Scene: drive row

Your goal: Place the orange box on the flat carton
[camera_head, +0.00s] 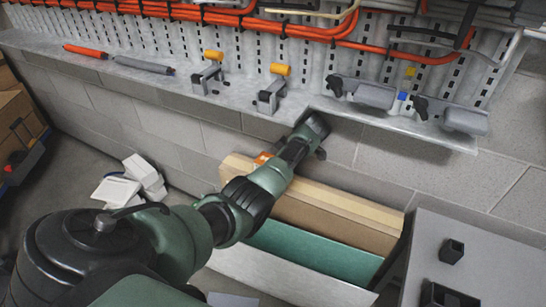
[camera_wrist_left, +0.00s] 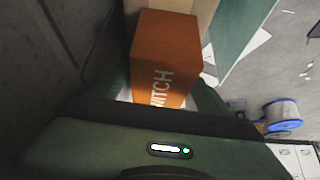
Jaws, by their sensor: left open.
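The orange box (camera_wrist_left: 165,58) shows large in the left wrist view, with white lettering on its side. In the head view only a small orange patch of it (camera_head: 263,158) shows past my left arm, at the left end of the flat tan carton (camera_head: 340,207). Part of the carton also shows behind the box in the left wrist view (camera_wrist_left: 196,14). Whether the box rests fully on the carton is not clear. My left gripper (camera_head: 314,138) is open, above the carton near the wall, to the right of the box. My right gripper is not in view.
A metal ledge (camera_head: 225,92) with clamps runs along the block wall above the carton. A green panel (camera_head: 315,252) lies in front of the carton. A grey table (camera_head: 490,262) with small black blocks stands at the right. White papers (camera_head: 118,190) lie on the floor.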

